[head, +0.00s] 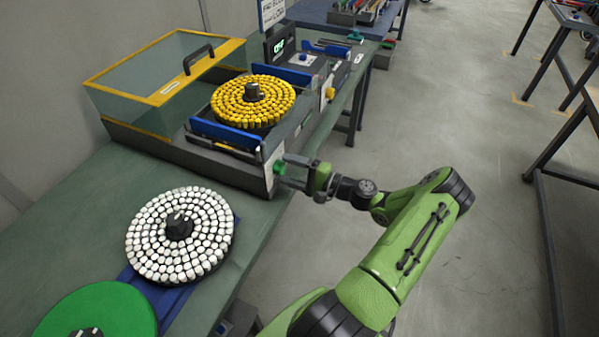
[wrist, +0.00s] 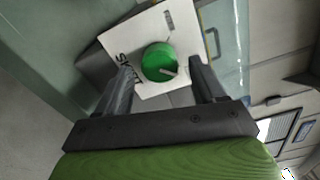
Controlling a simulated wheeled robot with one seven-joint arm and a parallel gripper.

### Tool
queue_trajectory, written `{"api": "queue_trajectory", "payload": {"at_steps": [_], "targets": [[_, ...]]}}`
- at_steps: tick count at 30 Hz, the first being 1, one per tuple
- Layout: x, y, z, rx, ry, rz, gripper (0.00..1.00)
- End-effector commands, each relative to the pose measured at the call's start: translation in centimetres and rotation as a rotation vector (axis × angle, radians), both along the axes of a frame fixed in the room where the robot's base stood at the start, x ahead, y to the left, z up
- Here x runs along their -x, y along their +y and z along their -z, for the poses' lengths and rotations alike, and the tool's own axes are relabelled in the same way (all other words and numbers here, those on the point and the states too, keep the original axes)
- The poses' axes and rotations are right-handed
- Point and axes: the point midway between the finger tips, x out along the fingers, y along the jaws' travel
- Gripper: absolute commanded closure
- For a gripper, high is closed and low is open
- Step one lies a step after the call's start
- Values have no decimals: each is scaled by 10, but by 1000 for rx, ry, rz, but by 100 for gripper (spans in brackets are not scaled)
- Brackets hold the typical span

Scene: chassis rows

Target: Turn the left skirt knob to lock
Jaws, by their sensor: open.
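The left skirt knob is a round green knob (head: 278,167) on a white plate (head: 269,177) at the near end of the machine's front side. It also shows in the wrist view as a green knob (wrist: 161,63) with a pale pointer mark toward its lower right. The plate (wrist: 185,25) there bears dark lettering, only partly readable. My gripper (head: 284,170) is open at the knob. In the wrist view my gripper's fingers (wrist: 163,82) stand on either side of the knob, with gaps between; I cannot tell whether either touches it.
A yellow knob (head: 330,94) sits farther along the machine's front. A disc of yellow pieces (head: 270,93) lies in the machine beside a yellow-framed clear cover (head: 165,85). A disc of white pieces (head: 150,235) and a green disc (head: 110,312) lie on the bench.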

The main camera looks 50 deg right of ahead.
Motion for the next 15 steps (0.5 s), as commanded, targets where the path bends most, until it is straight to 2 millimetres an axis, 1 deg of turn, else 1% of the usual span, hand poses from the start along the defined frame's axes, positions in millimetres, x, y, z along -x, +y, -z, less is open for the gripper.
{"api": "queue_trajectory", "payload": {"at_steps": [2, 5, 12, 15], "targets": [[10, -4, 0, 1, 2, 2, 31], [32, -13, 0, 1, 2, 7, 31], [98, -36, 1, 2, 2, 7, 31], [121, -44, 1, 2, 2, 6, 31]]}}
